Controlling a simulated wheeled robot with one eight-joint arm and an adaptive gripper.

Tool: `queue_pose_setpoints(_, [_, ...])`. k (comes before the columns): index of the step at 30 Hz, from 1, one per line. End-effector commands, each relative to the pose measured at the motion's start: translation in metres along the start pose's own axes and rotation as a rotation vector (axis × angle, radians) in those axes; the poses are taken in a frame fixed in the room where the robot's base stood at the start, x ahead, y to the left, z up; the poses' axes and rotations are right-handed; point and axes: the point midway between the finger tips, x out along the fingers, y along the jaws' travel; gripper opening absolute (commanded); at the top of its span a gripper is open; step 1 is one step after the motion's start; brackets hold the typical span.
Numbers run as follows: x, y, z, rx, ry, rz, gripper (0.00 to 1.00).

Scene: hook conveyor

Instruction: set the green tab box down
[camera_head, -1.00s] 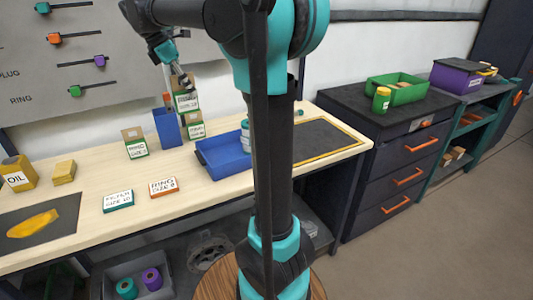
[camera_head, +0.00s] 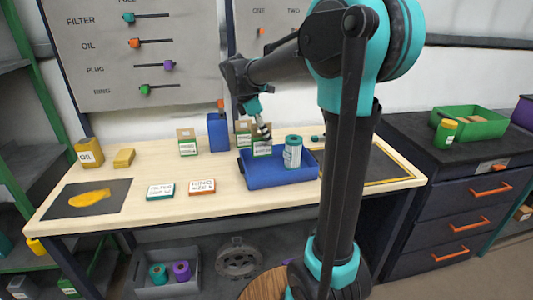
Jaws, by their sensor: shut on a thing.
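My gripper (camera_head: 264,132) is shut on the green tab box (camera_head: 262,147), a tan carton with a white label and green lower band. The box is upright at the back of the blue tray (camera_head: 265,182); I cannot tell whether its base touches the tray. A similar carton (camera_head: 242,128) stands just behind it to the left, partly hidden. Another similar carton (camera_head: 188,143) stands farther left on the table.
A teal-and-white can (camera_head: 293,152) stands in the tray, right of the held box. A tall blue bin (camera_head: 217,133) stands to the left. Two flat labelled boxes, teal (camera_head: 160,191) and orange (camera_head: 202,186), lie in front on the wooden table (camera_head: 130,220).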

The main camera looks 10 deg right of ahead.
Motion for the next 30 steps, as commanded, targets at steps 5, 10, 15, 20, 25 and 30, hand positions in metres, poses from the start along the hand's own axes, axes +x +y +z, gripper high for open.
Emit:
queue_pose_setpoints(5, [0.026, 0.000, -0.011, 0.000, 0.000, 0.000, 0.00])
queue_pose_setpoints(10, [0.037, 0.000, -0.015, 0.000, 0.000, 0.000, 0.00])
queue_pose_setpoints(15, [0.058, 0.000, -0.024, 0.000, 0.000, 0.000, 0.00])
queue_pose_setpoints(20, [0.067, 0.000, -0.028, 0.000, 0.000, 0.000, 0.00])
queue_pose_setpoints(25, [0.066, 0.000, -0.027, 0.000, 0.000, 0.000, 0.00])
queue_pose_setpoints(30, [0.069, 0.000, -0.029, 0.000, 0.000, 0.000, 0.28])
